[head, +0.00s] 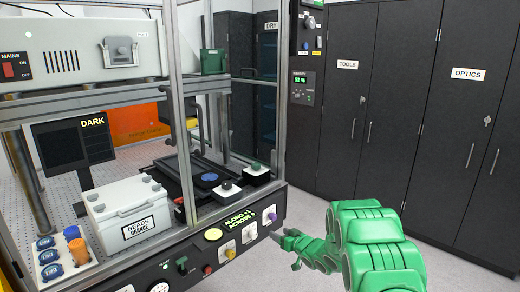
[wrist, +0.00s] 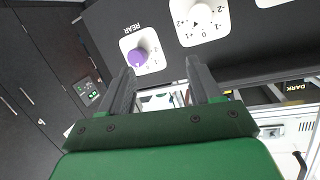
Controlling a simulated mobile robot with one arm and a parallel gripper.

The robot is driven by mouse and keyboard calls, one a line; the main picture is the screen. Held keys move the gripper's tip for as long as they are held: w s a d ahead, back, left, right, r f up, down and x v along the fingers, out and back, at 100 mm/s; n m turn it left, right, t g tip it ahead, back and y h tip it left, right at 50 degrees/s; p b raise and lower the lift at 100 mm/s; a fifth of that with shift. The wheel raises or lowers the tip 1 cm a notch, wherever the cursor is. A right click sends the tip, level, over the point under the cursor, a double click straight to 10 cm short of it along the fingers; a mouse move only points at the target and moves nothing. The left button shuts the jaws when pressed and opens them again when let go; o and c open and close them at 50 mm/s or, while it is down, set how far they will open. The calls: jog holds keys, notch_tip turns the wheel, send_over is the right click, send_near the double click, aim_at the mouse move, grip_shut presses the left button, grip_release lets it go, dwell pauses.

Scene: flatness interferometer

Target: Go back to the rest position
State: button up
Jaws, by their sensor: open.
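My green arm reaches in from the lower right of the head view, with my gripper (head: 284,240) just in front of the right end of the instrument's black front panel (head: 215,262). In the wrist view my gripper (wrist: 160,75) is open, its two dark fingers apart with nothing between them. Beyond the fingertips is a purple knob (wrist: 138,57) on a white plate marked REAR. It also shows in the head view (head: 271,218). The fingers look apart from the knob, though the exact gap is hard to tell.
The metal-framed instrument holds a white BEADS ORANGE box (head: 128,214), a DARK display (head: 76,143) and several jars. A panel display reads ALONG +1, ACROSS 0 (head: 236,219). Black TOOLS (head: 348,110) and OPTICS (head: 465,115) cabinets stand behind my arm. Floor (head: 310,215) shows between.

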jog(key=s+d+r+m+h, duration=0.1)
jog(key=s+d+r+h, duration=0.1)
jog(key=d+r+h, duration=0.3)
jog(key=s+d+r+m+g+h, duration=0.1)
jog(key=s+d+r+g+h, duration=0.1)
jog(key=s+d+r, duration=0.3)
jog(key=s+d+r+m+g+h, duration=0.15)
jog(key=s+r, duration=0.25)
jog(key=s, duration=0.4)
jog(key=s+d+r+m+g+h, duration=0.1)
jog(key=s+d+r+g+h, duration=0.1)
jog(key=s+d+r, duration=0.3)
jog(key=s+a+r+g, duration=0.1)
jog(key=s+a+g, duration=0.2)
jog(key=s, duration=1.2)
jog(key=s+a+r+g+y, duration=0.1)
jog(key=s+a+r+g, duration=0.1)
jog(key=s, duration=1.3)
jog(key=s+a+r+g+y, duration=0.1)
jog(key=s+a+g, duration=0.3)
jog(key=s, duration=1.1)
jog(key=shift+a+r, duration=0.3)
jog(key=shift+a, duration=0.35)
